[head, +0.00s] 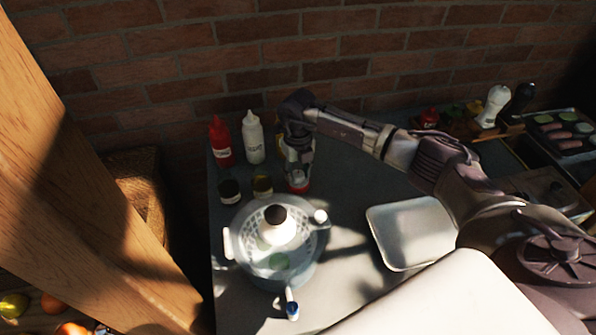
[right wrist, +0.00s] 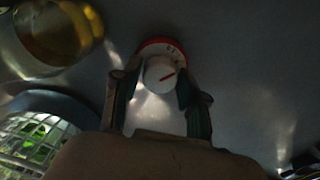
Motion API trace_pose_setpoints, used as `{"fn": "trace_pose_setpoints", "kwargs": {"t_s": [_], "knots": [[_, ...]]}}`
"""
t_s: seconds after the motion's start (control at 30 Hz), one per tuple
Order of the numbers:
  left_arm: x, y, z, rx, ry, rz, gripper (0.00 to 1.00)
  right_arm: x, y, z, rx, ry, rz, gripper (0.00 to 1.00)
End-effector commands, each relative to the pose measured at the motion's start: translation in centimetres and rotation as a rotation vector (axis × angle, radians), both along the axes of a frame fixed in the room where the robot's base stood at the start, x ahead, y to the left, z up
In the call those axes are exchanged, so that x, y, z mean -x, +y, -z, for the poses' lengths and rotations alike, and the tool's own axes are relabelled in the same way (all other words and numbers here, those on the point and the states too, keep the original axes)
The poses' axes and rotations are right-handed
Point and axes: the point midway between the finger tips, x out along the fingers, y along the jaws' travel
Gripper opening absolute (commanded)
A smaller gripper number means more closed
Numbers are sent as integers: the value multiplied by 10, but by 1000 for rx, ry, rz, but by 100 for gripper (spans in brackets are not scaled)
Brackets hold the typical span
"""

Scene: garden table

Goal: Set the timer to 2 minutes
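The timer has a red rim (right wrist: 160,46) with dark marks and a white knob (right wrist: 160,74) with a red pointer line, slanting up to the right. In the head view only the timer's red base (head: 299,187) shows below my right gripper (head: 299,167), which hides the rest. In the right wrist view the fingers of my right gripper (right wrist: 158,85) are apart, one on each side of the knob. A narrow gap seems to show at the left; contact at the right is unclear. The number under the pointer is not readable. My left gripper is not in view.
An empty tray (head: 412,235) lies right. A brick wall (head: 250,60) closes the back.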

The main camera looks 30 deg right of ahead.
Motion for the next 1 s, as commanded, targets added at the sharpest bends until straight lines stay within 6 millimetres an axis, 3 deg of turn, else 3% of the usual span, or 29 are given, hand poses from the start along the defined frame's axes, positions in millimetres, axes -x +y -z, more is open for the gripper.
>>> {"fn": "trace_pose_setpoints", "kwargs": {"t_s": [0.03, 0.2, 0.5, 0.77, 0.8, 0.9, 1.0], "knots": [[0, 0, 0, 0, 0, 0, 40, 0, 0, 0, 0, 0, 0, 29], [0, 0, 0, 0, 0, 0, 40, 0, 0, 0, 0, 0, 0, 3], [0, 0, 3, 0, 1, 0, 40, 0, 0, 0, 1, 0, 133, 3], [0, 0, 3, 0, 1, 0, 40, 0, 0, -1, 1, 0, 138, 3], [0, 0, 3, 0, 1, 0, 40, 0, 0, -1, 1, 0, 138, 44], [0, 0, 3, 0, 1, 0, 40, 0, 0, -1, 0, 0, 138, 61], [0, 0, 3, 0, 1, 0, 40, 0, 0, -1, 0, 0, 138, 63]]}}
